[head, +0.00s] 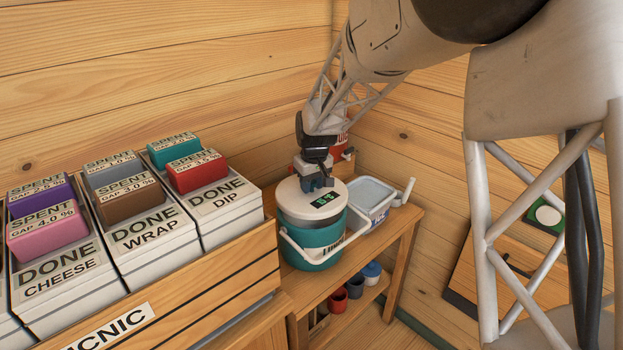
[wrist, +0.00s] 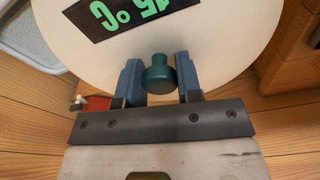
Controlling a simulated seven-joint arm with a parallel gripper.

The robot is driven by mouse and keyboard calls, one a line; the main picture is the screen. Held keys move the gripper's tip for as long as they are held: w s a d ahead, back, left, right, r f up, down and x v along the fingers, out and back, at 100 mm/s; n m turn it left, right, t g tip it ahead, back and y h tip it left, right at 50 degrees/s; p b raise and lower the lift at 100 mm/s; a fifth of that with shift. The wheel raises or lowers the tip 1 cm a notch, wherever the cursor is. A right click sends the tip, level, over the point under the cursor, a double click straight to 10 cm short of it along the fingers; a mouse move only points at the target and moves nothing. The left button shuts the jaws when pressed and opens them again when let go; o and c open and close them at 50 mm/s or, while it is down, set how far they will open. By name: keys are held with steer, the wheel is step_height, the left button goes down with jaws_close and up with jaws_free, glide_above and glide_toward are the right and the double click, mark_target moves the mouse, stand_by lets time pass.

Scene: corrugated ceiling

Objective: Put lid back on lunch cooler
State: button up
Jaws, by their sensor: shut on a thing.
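The lunch cooler (head: 300,238) is a teal round tub with a white handle, standing on a wooden shelf stand. Its round white lid (head: 296,203) lies over the tub's top and looks about level; I cannot tell if it is fully seated. My gripper (head: 316,182) points down at the lid from above. In the wrist view the gripper (wrist: 160,82) has its two blue-grey fingers on either side of the lid's dark teal knob (wrist: 158,75) and is shut on it. The lid (wrist: 215,45) also shows there, with a black display with green digits (wrist: 130,12).
A pale blue-and-white tub (head: 372,194) stands right of the cooler, close to it. A red container (head: 340,148) is behind my gripper. A wooden crate (head: 225,275) of labelled boxes is at left. Small pots (head: 338,299) sit on the stand's lower shelf (head: 345,315).

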mark_target(312, 191)
steer(key=shift+f, duration=1.5)
steer(key=shift+f, duration=0.2)
stand_by(1.5)
steer(key=o, duration=1)
steer(key=shift+o, duration=0.6)
steer(key=o, duration=0.4)
steer(key=shift+r, duration=0.15)
steer(key=shift+r, duration=3.35)
